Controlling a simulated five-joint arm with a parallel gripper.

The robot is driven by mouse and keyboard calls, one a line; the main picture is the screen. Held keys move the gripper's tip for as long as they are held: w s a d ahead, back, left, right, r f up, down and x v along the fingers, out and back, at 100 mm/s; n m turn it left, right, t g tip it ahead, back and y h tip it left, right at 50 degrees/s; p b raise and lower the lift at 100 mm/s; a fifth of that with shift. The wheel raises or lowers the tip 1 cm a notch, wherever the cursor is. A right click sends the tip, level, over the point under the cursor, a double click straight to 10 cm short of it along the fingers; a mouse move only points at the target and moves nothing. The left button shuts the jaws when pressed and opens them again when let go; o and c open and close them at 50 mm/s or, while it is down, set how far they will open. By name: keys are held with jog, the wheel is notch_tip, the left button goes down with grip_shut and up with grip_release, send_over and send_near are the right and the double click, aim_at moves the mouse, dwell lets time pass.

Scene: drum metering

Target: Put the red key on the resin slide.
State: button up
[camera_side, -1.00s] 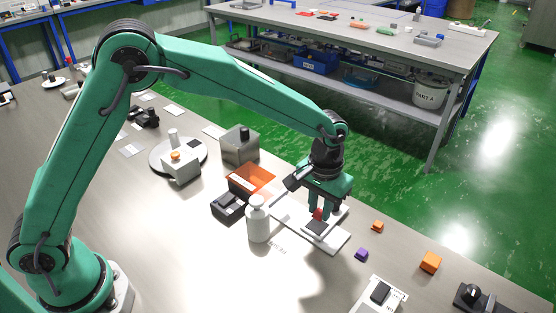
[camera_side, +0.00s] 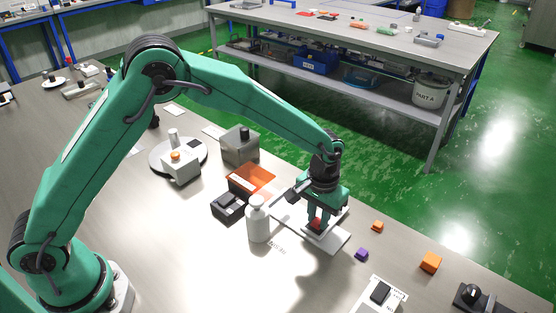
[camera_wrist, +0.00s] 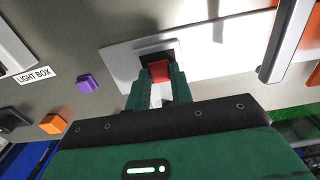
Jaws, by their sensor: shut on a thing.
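My gripper (camera_side: 317,226) is shut on the red key (camera_side: 316,221), pointing down over a white plate (camera_side: 337,243) that bears a dark square pad. In the wrist view the red key (camera_wrist: 160,71) sits between the two green fingertips (camera_wrist: 159,80), at the near edge of the dark pad (camera_wrist: 155,45). The white plate (camera_wrist: 116,59) extends to both sides. The key is at or just above the pad; I cannot tell if they touch. No label marks the resin slide; the plate with the pad may be it.
A purple block (camera_side: 361,254) and orange blocks (camera_side: 377,226) lie to the right. A light box switch panel (camera_side: 381,293) is at the front. The table's front middle is clear.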

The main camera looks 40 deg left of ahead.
aim_at(317, 220)
jog(key=shift+f, duration=0.2)
jog(key=o, duration=0.9)
jog(key=shift+o, duration=0.2)
jog(key=shift+r, duration=0.1)
notch_tip(317, 220, up, 12)
jog(key=shift+r, duration=0.2)
dwell(0.5)
